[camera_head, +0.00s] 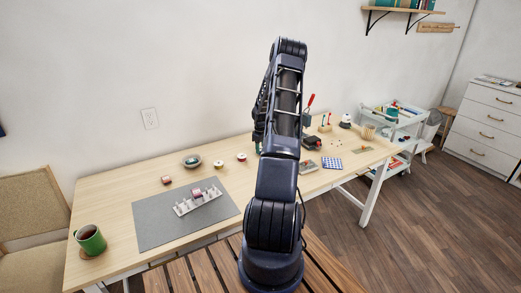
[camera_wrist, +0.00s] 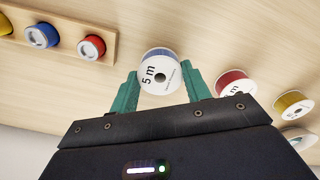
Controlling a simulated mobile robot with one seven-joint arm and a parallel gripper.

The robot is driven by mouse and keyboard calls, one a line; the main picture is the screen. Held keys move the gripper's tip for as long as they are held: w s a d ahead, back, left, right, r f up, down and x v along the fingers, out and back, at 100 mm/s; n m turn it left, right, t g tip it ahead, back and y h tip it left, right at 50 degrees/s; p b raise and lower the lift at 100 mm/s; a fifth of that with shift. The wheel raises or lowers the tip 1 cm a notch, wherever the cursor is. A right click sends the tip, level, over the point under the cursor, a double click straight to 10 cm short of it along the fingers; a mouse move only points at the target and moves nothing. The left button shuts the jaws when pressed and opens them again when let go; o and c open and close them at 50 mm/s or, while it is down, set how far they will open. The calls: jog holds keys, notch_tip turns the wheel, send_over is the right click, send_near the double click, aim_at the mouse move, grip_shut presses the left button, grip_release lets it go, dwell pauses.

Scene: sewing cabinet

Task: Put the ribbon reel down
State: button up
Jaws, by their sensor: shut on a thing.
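In the wrist view, my gripper (camera_wrist: 161,82) has two green fingers, one on each side of a ribbon reel (camera_wrist: 160,70). The reel has a white face marked "5 m" and a blue-violet edge. The gripper is shut on it. Pale wood lies behind the reel; I cannot tell whether the reel touches it. In the head view my arm stands in the middle and hides most of the gripper and the held reel.
In the wrist view, a red reel (camera_wrist: 234,84) is close right of the fingers, and a yellow reel (camera_wrist: 293,104) farther right. In the head view, a grey mat (camera_head: 155,225) and green mug (camera_head: 90,239) are left.

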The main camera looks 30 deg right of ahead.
jog(key=shift+f, duration=0.45)
jog(key=shift+f, duration=0.1)
jog(key=o, duration=0.9)
jog(key=shift+o, duration=0.2)
